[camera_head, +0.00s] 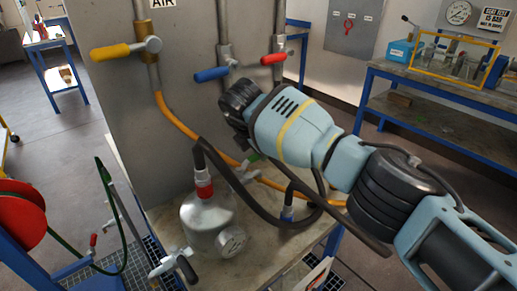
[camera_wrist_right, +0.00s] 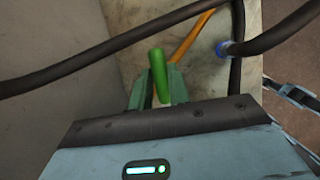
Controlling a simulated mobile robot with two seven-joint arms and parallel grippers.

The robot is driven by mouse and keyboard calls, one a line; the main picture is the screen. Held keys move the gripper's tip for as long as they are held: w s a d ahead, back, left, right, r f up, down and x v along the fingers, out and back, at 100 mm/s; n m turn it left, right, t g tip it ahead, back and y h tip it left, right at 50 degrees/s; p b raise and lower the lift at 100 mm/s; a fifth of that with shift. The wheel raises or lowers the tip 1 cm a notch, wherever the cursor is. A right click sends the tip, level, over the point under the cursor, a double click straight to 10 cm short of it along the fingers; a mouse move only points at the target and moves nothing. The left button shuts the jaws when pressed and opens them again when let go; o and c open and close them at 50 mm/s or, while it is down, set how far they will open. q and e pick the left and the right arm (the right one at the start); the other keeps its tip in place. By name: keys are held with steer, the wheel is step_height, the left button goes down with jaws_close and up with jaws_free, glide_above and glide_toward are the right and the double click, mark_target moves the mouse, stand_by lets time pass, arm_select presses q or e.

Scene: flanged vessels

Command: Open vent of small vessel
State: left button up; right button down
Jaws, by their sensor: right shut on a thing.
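A small metal vessel (camera_head: 208,217) with a round gauge (camera_head: 232,241) stands on the bench. A black hose with a red coupling (camera_head: 204,185) joins its top. A green lever handle (camera_head: 253,158) shows behind the vessel, beside a metal valve fitting. In the right wrist view, my right gripper (camera_wrist_right: 157,80) has its two green fingers on either side of the green handle (camera_wrist_right: 158,72), shut on it. In the head view my right arm comes in from the right and hides the fingers. My left gripper is in neither view.
A grey panel (camera_head: 130,85) behind the vessel carries yellow (camera_head: 110,52), blue (camera_head: 212,74) and red (camera_head: 273,59) valve handles. Black and orange hoses loop close to my right gripper. A black-handled valve (camera_head: 186,268) sits at the bench's front edge.

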stand_by(0.4)
steer(key=c, duration=1.3)
jaws_free()
steer(key=shift+p+v, duration=0.5)
steer(key=shift+v, duration=3.45)
